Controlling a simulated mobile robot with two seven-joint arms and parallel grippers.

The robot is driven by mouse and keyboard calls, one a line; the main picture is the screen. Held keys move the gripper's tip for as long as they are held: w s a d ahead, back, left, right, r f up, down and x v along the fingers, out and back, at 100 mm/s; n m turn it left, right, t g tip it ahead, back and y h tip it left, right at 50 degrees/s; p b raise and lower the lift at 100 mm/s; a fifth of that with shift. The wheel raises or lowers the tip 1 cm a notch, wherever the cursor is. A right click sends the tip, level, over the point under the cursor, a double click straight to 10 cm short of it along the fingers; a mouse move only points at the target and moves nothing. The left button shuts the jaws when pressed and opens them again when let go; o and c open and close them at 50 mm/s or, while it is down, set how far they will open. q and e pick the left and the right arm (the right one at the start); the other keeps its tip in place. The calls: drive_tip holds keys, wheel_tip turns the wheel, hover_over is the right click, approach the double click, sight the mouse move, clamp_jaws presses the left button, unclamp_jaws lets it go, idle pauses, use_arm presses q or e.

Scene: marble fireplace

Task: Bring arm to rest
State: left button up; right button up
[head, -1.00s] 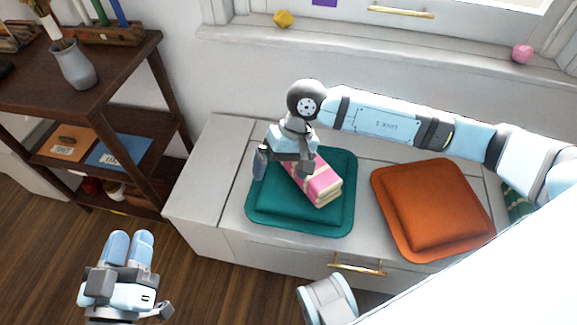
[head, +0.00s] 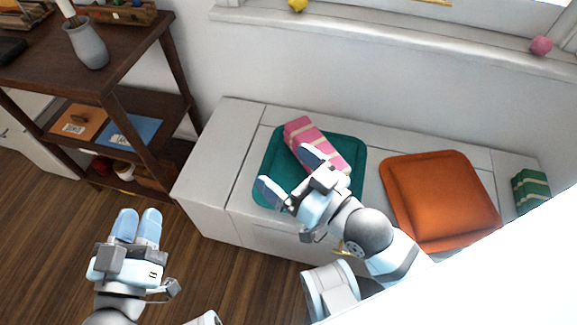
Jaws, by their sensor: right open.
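My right gripper (head: 290,172) is open and empty, in front of and above the teal cushion (head: 269,174). Its arm comes in from the lower right. A pink bundle with pale bands (head: 306,134) lies on the teal cushion, just behind the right gripper and partly hidden by it. My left gripper (head: 137,226) is low at the left, over the wooden floor, with its two fingers side by side and close together. I see nothing between them.
A white bench (head: 230,145) under the window carries the cushions. An orange cushion (head: 438,200) lies to the right, with a green bundle (head: 531,190) beyond it. A dark wooden shelf (head: 120,98) with a grey vase (head: 87,45) stands at the left. The floor between is clear.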

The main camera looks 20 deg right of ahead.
drive_tip(key=shift+r, duration=0.1)
idle(0.4)
use_arm(q)
drive_tip(key=s+a+r+g+y+p, duration=0.4)
drive_tip(key=a+r+p, duration=0.3)
drive_tip(key=p, duration=2.8)
drive_tip(key=shift+s+r+g+y+p, duration=0.15)
drive_tip(key=shift+r+g+y+p, duration=0.3)
drive_tip(key=shift+g, duration=0.45)
use_arm(e)
drive_tip(key=s+d+r+g+h, duration=0.4)
drive_tip(key=d+r+g, duration=0.1)
drive_tip(key=d+r, duration=0.2)
drive_tip(key=shift+r+g+h, duration=0.3)
drive_tip(key=shift+r+g, duration=0.1)
drive_tip(key=shift+s, duration=0.1)
